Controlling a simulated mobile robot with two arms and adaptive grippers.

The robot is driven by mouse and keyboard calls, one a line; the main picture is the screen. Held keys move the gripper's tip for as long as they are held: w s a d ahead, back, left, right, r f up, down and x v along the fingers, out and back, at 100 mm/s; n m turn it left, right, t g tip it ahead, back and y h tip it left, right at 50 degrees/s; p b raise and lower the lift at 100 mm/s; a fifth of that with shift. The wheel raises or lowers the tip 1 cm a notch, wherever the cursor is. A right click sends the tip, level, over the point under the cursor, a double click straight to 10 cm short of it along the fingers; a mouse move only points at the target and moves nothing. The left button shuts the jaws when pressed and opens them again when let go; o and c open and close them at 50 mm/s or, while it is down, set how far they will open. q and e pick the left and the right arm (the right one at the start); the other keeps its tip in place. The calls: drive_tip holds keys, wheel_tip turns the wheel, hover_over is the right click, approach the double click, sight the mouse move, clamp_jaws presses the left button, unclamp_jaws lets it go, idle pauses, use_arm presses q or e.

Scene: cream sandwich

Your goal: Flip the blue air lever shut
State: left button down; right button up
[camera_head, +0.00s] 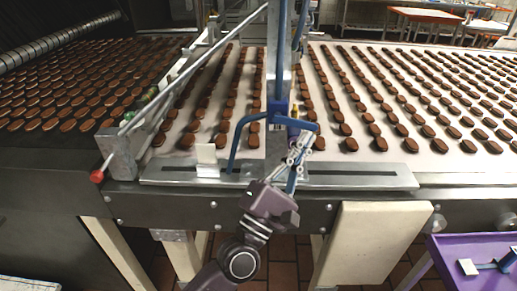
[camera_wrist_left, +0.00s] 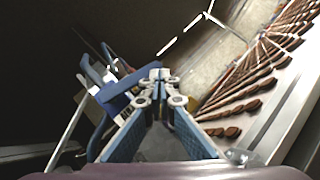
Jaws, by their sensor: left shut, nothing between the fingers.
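The blue air lever (camera_head: 300,124) is at the blue post in the middle of the head view, just above the conveyor's front rail. In the left wrist view the blue lever (camera_wrist_left: 132,77) slants just beyond the fingertips. My left gripper (camera_head: 304,138) comes up from below and is shut with nothing in it. Its tips are close to the lever; I cannot tell whether they touch. The closed tips also show in the left wrist view (camera_wrist_left: 160,76). The fingers hide part of the lever's mount. My right gripper is not in view.
A metal rod with a red knob (camera_head: 97,176) slants at left. A purple cart (camera_head: 452,250) with a blue-handled tool (camera_head: 496,264) stands at lower right.

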use_arm(q)
drive_tip(key=shift+d+r, duration=0.25)
drive_tip(key=shift+r, duration=0.2)
drive_tip(key=shift+d, duration=0.1)
idle(0.4)
drive_tip(key=v, duration=1.2)
